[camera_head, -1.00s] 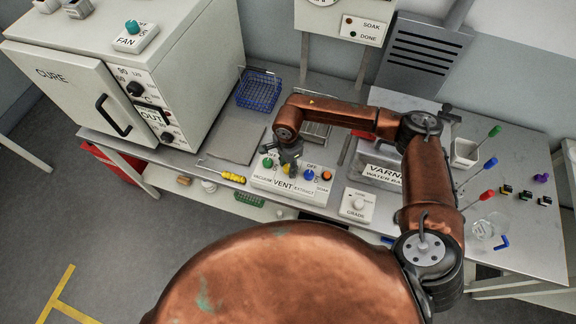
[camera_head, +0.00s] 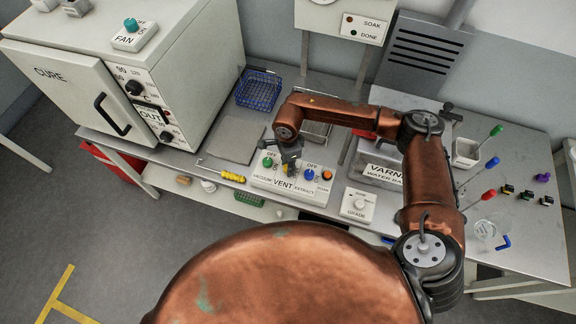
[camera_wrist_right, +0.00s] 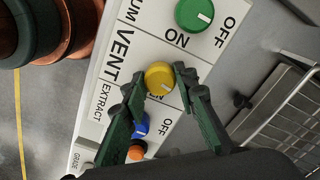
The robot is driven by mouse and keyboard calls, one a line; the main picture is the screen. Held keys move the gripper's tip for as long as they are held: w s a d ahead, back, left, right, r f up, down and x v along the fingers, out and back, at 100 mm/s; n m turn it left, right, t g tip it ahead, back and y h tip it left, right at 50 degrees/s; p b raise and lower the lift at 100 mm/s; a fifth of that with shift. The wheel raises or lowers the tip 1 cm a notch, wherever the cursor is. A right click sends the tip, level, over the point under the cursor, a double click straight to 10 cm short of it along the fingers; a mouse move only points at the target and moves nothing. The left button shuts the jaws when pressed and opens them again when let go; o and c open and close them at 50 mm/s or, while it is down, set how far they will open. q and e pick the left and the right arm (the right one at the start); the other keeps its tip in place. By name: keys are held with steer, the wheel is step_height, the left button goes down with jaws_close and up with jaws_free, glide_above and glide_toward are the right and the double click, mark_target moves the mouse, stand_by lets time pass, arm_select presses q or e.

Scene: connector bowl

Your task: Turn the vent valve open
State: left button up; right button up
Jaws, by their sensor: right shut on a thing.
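The vent valve is a yellow knob (camera_wrist_right: 159,77) with a white pointer mark, on a white panel (camera_head: 262,181) labelled VENT. In the right wrist view its mark points to the lower right. My right gripper (camera_wrist_right: 161,74) is shut around the knob, one green-black finger on each side. In the head view my right gripper (camera_head: 291,156) reaches down onto the panel and mostly hides the knob. The lettering beside the knob is partly covered by the fingers. My left gripper is not in view.
A green knob (camera_wrist_right: 194,14) is beside the yellow one; blue (camera_wrist_right: 140,125) and orange (camera_wrist_right: 137,152) knobs are on the other side. A wire rack (camera_wrist_right: 277,108) stands behind the panel. A GRADE dial (camera_head: 359,205) is to the right, a yellow-handled tool (camera_head: 232,177) to the left.

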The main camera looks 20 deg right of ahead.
steer(key=m+b, duration=0.1)
steer(key=m, duration=0.2)
steer(key=shift+m, duration=0.3)
steer(key=m, duration=0.3)
steer(key=shift+m, duration=0.3)
steer(key=m, duration=0.4)
steer(key=shift+m, duration=2.2)
steer(key=o, duration=1.2)
steer(key=shift+c, duration=0.2)
